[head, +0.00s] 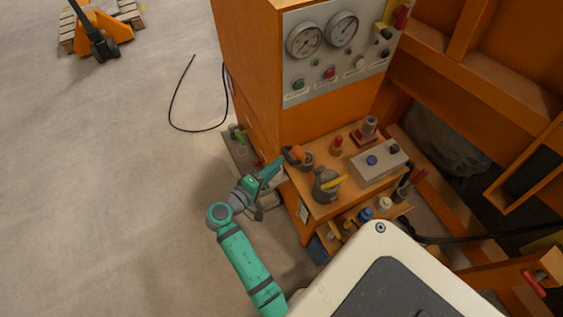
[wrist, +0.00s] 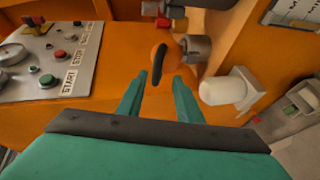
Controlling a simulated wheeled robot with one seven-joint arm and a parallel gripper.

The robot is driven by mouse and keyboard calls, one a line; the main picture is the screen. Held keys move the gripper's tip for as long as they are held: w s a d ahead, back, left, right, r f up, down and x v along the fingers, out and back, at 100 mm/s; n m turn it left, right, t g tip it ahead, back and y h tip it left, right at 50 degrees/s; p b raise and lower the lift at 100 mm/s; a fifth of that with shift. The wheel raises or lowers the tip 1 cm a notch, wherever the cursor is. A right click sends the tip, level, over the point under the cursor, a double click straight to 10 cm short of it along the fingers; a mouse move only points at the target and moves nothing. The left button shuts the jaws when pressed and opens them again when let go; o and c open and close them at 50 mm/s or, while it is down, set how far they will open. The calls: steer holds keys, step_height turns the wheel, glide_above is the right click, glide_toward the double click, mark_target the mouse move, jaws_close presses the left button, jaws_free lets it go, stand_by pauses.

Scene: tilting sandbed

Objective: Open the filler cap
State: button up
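An orange rounded part with a black bar across it, which looks like the filler cap (wrist: 158,62), lies just ahead of my fingertips in the wrist view. In the head view, an orange-topped dark fitting (head: 298,155) that seems to be the same part sits at the left edge of the orange shelf. My gripper (head: 277,163) comes in from the left, close beside it. In the wrist view my gripper (wrist: 158,82) has its two teal fingers apart with a gap between them. The black bar's lower end is near the gap; I cannot tell whether they touch.
A grey fitting with a yellow lever (head: 327,184) and a grey box with a blue button (head: 380,162) stand on the shelf. A gauge panel (head: 340,45) rises behind. In the wrist view, a white cylinder (wrist: 226,91) is right of the fingers.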

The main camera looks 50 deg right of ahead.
steer(key=v, duration=0.6)
steer(key=shift+s+a, duration=0.15)
steer(key=shift+a, duration=0.15)
